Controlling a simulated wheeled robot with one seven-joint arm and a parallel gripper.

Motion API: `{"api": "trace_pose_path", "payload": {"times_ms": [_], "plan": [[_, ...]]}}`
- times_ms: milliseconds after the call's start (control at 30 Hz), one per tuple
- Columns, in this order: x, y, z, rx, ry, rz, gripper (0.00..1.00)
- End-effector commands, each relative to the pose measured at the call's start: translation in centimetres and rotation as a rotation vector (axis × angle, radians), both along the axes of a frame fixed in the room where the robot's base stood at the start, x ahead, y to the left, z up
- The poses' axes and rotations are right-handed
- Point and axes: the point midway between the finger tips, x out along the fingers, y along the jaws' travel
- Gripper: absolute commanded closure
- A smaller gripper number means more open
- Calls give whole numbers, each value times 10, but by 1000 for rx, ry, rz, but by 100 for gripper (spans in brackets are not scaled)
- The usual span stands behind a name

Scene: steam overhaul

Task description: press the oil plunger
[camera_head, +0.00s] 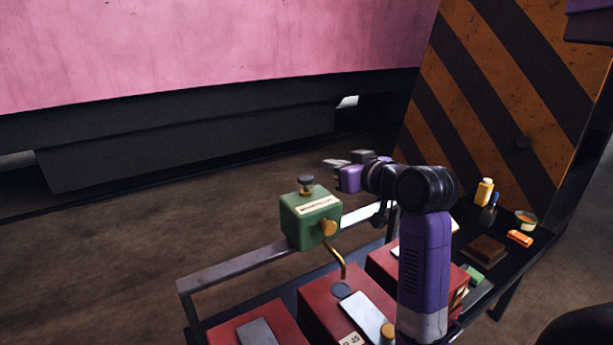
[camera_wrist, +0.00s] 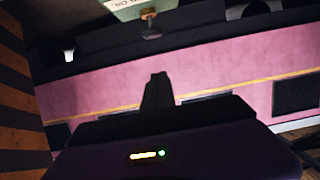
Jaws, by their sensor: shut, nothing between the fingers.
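The oil box (camera_head: 305,222) is green, with a pale label and a yellow knob on its front. A dark oil plunger (camera_head: 306,183) stands upright on its top, apparently raised. A brass spout runs down from the box. In the wrist view the oil box (camera_wrist: 135,8) shows only partly at the top edge, upside down, with the plunger (camera_wrist: 151,30) pointing down. My gripper (camera_head: 330,163) is shut and empty, to the right of the plunger and a little higher in the head view. Its fingers (camera_wrist: 158,78) are together in the wrist view and apart from the plunger.
Red boxes (camera_head: 320,300) with metal plates sit below the oil box. A grey rail (camera_head: 235,266) runs beside it. At the right, a dark bench holds a yellow bottle (camera_head: 484,191), a tin (camera_head: 525,219) and an orange block (camera_head: 519,238). A striped panel (camera_head: 490,100) stands behind.

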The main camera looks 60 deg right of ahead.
Motion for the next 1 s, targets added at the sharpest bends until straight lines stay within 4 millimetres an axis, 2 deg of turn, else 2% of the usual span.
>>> {"api": "trace_pose_path", "payload": {"times_ms": [133, 267, 667, 800, 1000], "plan": [[6, -3, -1, 2, 0, 1, 100], [21, -12, -6, 2, 1, 3, 100], [85, -51, -23, 1, 1, 2, 100], [82, -51, -47, 4, 3, -1, 100], [83, -51, -62, 1, -1, 0, 100]]}}
